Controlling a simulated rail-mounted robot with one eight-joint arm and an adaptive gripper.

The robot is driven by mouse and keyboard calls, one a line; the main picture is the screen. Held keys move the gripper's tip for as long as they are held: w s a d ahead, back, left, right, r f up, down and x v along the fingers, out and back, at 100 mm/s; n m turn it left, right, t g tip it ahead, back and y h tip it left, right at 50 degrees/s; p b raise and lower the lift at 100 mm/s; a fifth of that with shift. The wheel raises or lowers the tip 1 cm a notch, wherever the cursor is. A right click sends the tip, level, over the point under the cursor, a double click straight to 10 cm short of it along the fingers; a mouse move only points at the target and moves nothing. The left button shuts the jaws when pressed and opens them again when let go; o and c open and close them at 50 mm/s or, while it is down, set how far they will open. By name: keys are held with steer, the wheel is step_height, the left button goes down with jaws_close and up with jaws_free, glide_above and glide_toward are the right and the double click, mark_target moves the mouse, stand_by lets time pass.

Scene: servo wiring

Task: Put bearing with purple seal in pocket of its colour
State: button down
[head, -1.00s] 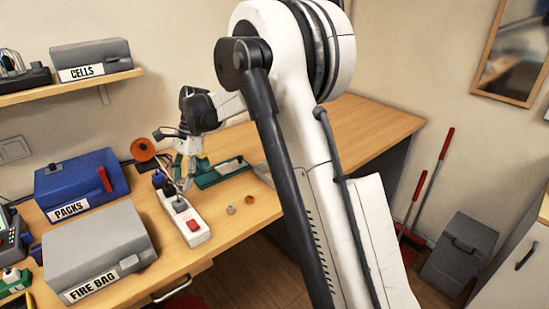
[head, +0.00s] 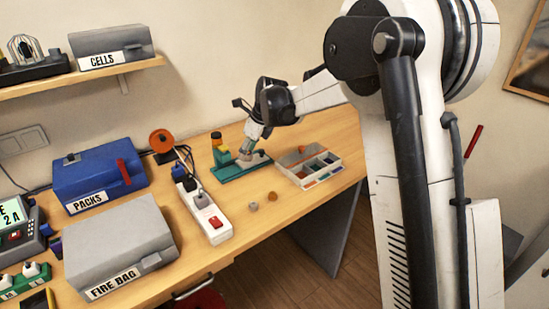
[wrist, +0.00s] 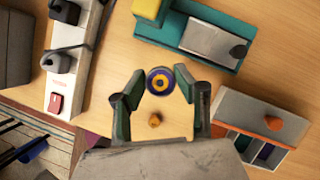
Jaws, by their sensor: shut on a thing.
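The bearing with the purple seal (wrist: 160,80) shows in the wrist view as a purple ring with a yellow inner ring and dark centre. My gripper (wrist: 160,76) has its two teal-tipped fingers on either side of it, shut on it, above the table. In the head view my gripper (head: 246,152) is by the teal fixture, and the bearing cannot be made out there. The pocket tray (head: 284,169) stands right of the gripper, with several coloured pockets; it also shows at the right of the wrist view (wrist: 255,107).
The teal fixture (head: 232,173) stands left of the tray. A white power strip (head: 211,222) is further left. A grey ring (head: 253,206) and a brownish-orange ring (head: 272,196) lie on the table in front. An orange piece (wrist: 273,123) is at the tray.

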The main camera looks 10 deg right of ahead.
glide_above(265, 168)
steer(key=s+d, duration=0.1)
step_height(265, 168, down, 6)
steer(key=shift+d+f+p, duration=0.1)
steer(key=shift+p, duration=0.25)
steer(key=shift+f, duration=2)
steer(key=shift+f, duration=0.1)
steer(key=shift+f, duration=0.1)
steer(key=c, duration=1.3)
jaws_free()
steer(key=shift+r, duration=0.2)
